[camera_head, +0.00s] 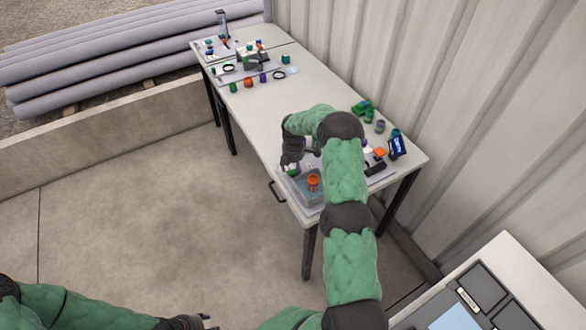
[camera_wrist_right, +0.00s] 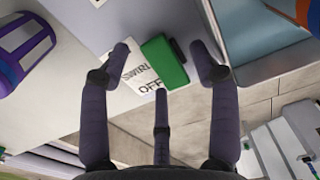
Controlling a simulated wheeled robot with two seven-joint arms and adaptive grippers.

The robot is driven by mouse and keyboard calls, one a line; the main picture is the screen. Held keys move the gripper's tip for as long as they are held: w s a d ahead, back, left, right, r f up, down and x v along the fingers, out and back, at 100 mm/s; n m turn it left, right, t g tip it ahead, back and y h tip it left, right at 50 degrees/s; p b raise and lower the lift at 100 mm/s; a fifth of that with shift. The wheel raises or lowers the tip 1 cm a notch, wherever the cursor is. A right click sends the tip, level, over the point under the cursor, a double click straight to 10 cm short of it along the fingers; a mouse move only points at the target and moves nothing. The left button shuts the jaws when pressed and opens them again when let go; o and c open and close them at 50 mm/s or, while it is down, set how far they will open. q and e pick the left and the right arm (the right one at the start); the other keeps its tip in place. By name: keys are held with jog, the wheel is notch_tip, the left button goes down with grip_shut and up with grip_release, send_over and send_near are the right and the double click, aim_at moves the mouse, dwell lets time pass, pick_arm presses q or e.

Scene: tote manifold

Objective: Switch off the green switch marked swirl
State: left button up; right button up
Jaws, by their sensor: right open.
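The green switch (camera_wrist_right: 165,62) shows in the right wrist view beside a white plate printed SWIRL and OFF (camera_wrist_right: 145,75). It appears as a small green patch (camera_head: 293,172) in the head view, at the table's front edge. My right gripper (camera_head: 291,162) hangs over that spot. In the right wrist view my right gripper (camera_wrist_right: 162,56) is open, its fingers spread around the switch with nothing held. Whether any finger touches the switch I cannot tell. At the bottom of the head view, the dark end of my left arm (camera_head: 188,322) shows only partly.
A grey tub (camera_head: 303,199) with an orange item (camera_head: 313,183) stands right beside the switch. A purple and white object (camera_wrist_right: 22,50) is at the left in the wrist view. Several small items crowd the table's (camera_head: 300,95) far end; its middle is clear.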

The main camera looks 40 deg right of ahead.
aim_at(289, 171)
jog(key=c, duration=1.2)
jog(key=shift+o, duration=0.2)
jog(key=shift+a+f+h+b, duration=0.1)
jog(key=shift+a+h+b, duration=0.1)
jog(key=shift+h+b, duration=0.4)
jog(key=o, duration=1.2)
jog(key=shift+c, duration=0.2)
notch_tip(289, 171, up, 12)
jog(key=a, duration=0.1)
jog(key=shift+a, duration=0.2)
